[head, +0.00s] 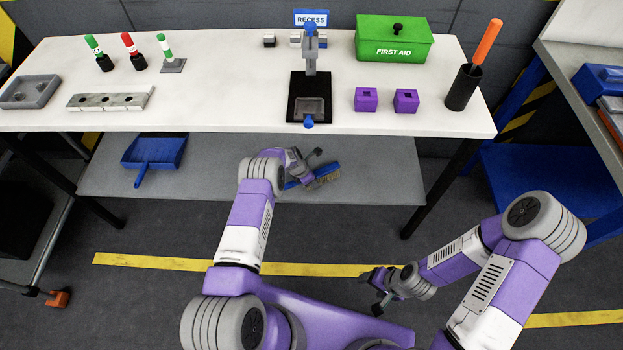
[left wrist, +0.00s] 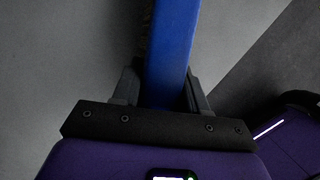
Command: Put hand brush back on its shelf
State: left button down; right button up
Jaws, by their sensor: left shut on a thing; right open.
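The hand brush (head: 327,171), blue with tan bristles, is at the front part of the grey lower shelf (head: 380,172) under the white table. Whether it rests on the shelf or hangs just above it, I cannot tell. My left gripper (head: 300,168) is shut on the brush; my own wrist partly hides it in the head view. In the left wrist view, the blue handle (left wrist: 172,50) lies between the two dark fingers (left wrist: 160,92). My right gripper (head: 371,291) is open and empty, low over the floor in front of the table.
The white tabletop (head: 220,75) above bears tools, a green first aid box (head: 394,42) and purple blocks (head: 366,99). The shelf between dustpan and brush is clear.

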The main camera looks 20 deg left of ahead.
pick_arm(q)
jog(key=shift+f, duration=0.45)
jog(key=shift+f, duration=0.25)
jog(key=shift+s+f, duration=0.15)
jog(key=shift+s, duration=0.05)
jog(key=c, duration=0.6)
grip_release()
jog(key=shift+f, duration=0.15)
jog(key=shift+o, duration=0.4)
jog(key=shift+d, duration=0.1)
jog(key=shift+s+d, duration=0.1)
jog(key=shift+d, duration=0.05)
jog(key=p+v, duration=0.1)
jog(key=v, duration=0.1)
jog(key=p+v, duration=0.1)
jog(key=v, duration=0.2)
jog(key=w+p+v, duration=0.1)
jog(key=v, duration=0.1)
jog(key=shift+a+r+p, duration=0.3)
jog(key=shift+r+p, duration=0.1)
jog(key=shift+r, duration=0.05)
jog(key=shift+s+a+r, duration=0.15)
jog(key=shift+a+r, duration=0.05)
jog(key=shift+r, duration=0.1)
